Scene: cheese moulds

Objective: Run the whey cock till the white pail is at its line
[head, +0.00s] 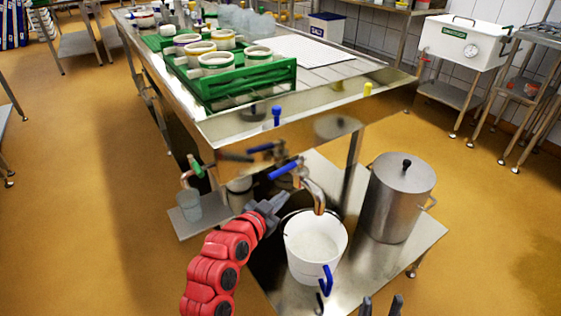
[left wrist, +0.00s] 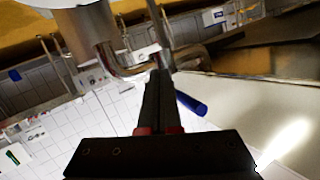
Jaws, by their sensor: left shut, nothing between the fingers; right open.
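The white pail (head: 305,268) stands on the low steel shelf under a copper-coloured spout (head: 316,196). Pale, whitish liquid or the pail's inside shows in it; I cannot make out the line or the level. A blue lever (head: 284,170) sits on the cock above the spout; I see no clear stream. My left gripper (head: 279,201) is shut and empty, just below the lever and left of the spout. In the left wrist view its fingers (left wrist: 158,78) are together, with the blue lever (left wrist: 190,103) beside them. My right gripper (head: 381,304) is open and empty at the bottom edge.
A lidded steel can (head: 398,205) stands right of the pail. A green-handled cock (head: 195,167) is left, above a grey cup (head: 190,207). The steel table (head: 350,92) above holds moulds in a green crate (head: 240,84).

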